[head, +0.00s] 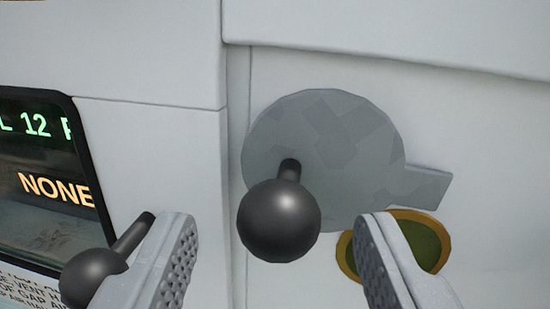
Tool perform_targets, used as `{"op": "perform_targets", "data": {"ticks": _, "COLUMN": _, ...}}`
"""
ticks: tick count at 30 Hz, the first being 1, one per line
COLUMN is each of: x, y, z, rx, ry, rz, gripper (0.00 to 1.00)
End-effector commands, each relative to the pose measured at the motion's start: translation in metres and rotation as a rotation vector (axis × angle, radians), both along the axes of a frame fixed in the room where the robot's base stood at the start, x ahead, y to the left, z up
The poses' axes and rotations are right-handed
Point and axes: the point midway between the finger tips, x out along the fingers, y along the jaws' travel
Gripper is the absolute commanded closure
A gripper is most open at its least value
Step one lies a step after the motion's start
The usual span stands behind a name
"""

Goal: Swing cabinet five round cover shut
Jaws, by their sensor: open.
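The round grey cover (330,140) is a flat disc on the white cabinet panel, with a tab (425,187) at its right edge. A black ball knob (279,220) on a short stem stands out from the disc's lower left. Below and right of the disc is a brass-rimmed round port (345,262) with a green inside, apart from most of the disc and partly hidden by my right finger. My gripper (270,255) is open, its fingers left and right of the knob, with gaps on both sides. I cannot tell whether the knob lies between the fingertips in depth.
A second black ball knob (92,277) on a stem is at the lower left, partly behind my left finger. A dark display (40,175) reading "NONE" is at the left, with a printed label (30,292) below. A panel ledge (390,62) runs above the disc.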

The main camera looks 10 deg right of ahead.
Motion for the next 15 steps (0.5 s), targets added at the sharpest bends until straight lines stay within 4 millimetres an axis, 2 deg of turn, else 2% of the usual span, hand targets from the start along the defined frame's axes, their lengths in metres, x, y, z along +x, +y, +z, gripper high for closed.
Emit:
{"op": "perform_targets", "data": {"ticks": 3, "x": 0.016, "y": -0.001, "z": 0.001, "rx": 0.000, "ry": 0.000, "rz": 0.000, "gripper": 0.51}}
{"op": "perform_targets", "data": {"ticks": 9, "x": 0.036, "y": -0.003, "z": -0.005, "rx": 0.001, "ry": 0.009, "rz": 0.001, "gripper": 0.51}}
{"op": "perform_targets", "data": {"ticks": 15, "x": 0.043, "y": -0.005, "z": -0.007, "rx": -0.001, "ry": 0.010, "rz": -0.002, "gripper": 0.51}}
